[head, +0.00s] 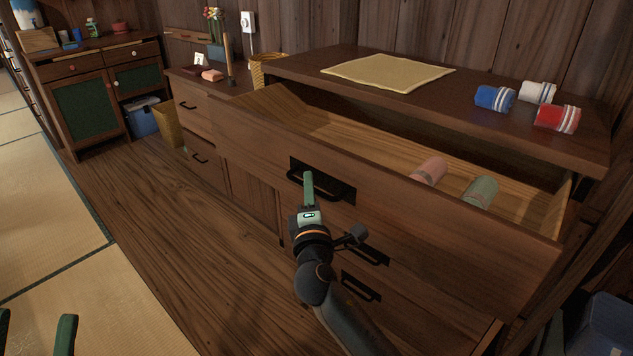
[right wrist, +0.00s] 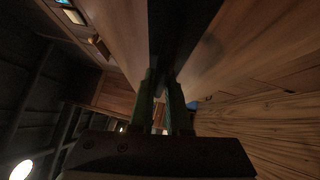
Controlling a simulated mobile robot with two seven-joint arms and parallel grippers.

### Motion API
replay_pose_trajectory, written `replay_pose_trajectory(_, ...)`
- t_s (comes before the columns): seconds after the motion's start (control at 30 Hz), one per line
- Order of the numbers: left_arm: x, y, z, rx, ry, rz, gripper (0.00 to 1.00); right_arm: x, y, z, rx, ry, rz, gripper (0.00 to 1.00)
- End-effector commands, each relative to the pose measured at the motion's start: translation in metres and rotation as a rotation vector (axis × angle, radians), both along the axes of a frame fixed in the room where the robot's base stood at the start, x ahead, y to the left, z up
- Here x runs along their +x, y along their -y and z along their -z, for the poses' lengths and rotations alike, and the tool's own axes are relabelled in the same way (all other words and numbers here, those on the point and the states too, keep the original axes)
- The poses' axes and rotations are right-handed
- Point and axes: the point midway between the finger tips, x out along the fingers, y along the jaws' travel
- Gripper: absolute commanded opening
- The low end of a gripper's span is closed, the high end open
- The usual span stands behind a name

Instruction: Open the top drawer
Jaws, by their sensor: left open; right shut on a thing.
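The top drawer (head: 400,210) of the large wooden dresser is pulled well out, and its inside shows in the head view. A pink rolled towel (head: 429,171) and a green rolled towel (head: 481,191) lie in it. My right gripper (head: 308,184) is at the drawer front and shut on its black handle (head: 294,178). Its green fingers also show in the right wrist view (right wrist: 163,95), where the handle is too dark to make out. My left gripper (head: 36,322) is open and empty at the bottom left, over the tatami, partly cut off.
The dresser top (head: 300,70) holds a yellow cloth (head: 388,72) and blue (head: 494,98), white (head: 538,92) and red (head: 556,118) rolled towels. A lower cabinet (head: 195,108) stands left of it. A dark blue bin (head: 607,325) is at the lower right. The wooden floor (head: 170,240) ahead is clear.

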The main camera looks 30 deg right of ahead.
Motion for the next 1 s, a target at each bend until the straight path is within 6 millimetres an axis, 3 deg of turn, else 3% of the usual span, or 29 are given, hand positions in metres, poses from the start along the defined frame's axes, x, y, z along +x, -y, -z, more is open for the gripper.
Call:
replay_pose_trajectory(0.33, 0.0001, 0.0001, -0.0004, -0.001, 0.001, 0.001, 0.5, -0.0006, -0.001, 0.001, 0.0, -0.002, 0.0, 0.0)
replay_pose_trajectory(0.37, 0.0001, 0.0001, -0.0006, 0.0, 0.002, 0.001, 0.5, -0.0005, -0.0009, 0.001, 0.0, -0.002, 0.0, 0.17)
replay_pose_trajectory(0.6, 0.0002, 0.0002, -0.0016, -0.001, 0.006, 0.001, 0.5, -0.0003, -0.0008, 0.0006, 0.0, -0.001, 0.0, 0.44)
replay_pose_trajectory(1.0, 0.0002, 0.0003, -0.0015, -0.001, 0.006, 0.001, 0.5, 0.0004, 0.0005, 0.0006, -0.001, -0.001, -0.001, 0.44)
